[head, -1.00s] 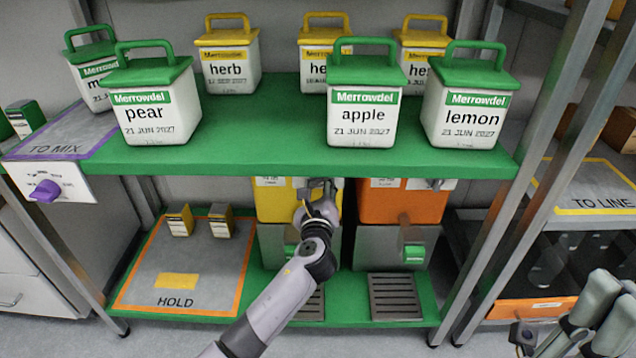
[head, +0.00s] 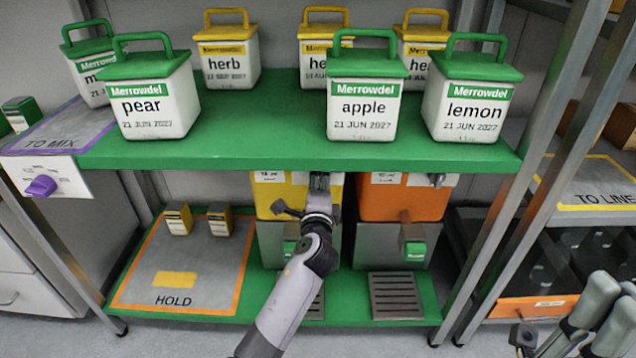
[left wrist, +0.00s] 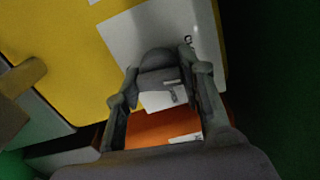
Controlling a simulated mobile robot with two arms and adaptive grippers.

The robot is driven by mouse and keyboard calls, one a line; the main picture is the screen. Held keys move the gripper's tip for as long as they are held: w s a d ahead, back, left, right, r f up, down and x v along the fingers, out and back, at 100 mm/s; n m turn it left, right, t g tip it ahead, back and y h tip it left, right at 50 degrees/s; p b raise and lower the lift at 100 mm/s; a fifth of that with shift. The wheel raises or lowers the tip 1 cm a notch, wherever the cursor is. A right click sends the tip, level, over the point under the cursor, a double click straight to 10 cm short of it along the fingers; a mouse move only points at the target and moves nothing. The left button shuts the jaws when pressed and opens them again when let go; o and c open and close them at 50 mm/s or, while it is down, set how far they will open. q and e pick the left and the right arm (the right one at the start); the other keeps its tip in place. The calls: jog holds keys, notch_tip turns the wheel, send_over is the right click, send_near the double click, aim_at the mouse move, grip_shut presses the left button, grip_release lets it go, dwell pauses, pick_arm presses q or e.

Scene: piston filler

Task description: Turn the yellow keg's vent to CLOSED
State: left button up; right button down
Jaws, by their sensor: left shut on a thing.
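The yellow keg (head: 268,198) stands on the lower shelf, partly hidden behind my left arm. My left gripper (head: 320,182) is at the upper right of its front. In the left wrist view the yellow keg (left wrist: 60,50) fills the upper left. Its white vent plate (left wrist: 208,40) carries partly hidden lettering beginning with "C". The grey vent knob (left wrist: 158,78) sits between my left fingers, which are shut on it. The knob's pointing direction cannot be read. My right gripper (head: 590,325) is at the lower right, empty space around it; its jaw opening is unclear.
An orange keg (head: 385,205) stands close to the right of the yellow one. The green upper shelf (head: 270,152) hangs just above, bearing several lidded tubs. The HOLD mat (head: 205,268) with two small boxes lies left. A drip grate (head: 396,297) is at front right.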

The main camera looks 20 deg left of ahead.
pick_arm(q)
jog(key=shift+n, duration=0.7)
jog(key=o, duration=1.2)
jog(key=shift+c, duration=0.2)
jog(key=v, duration=1.2)
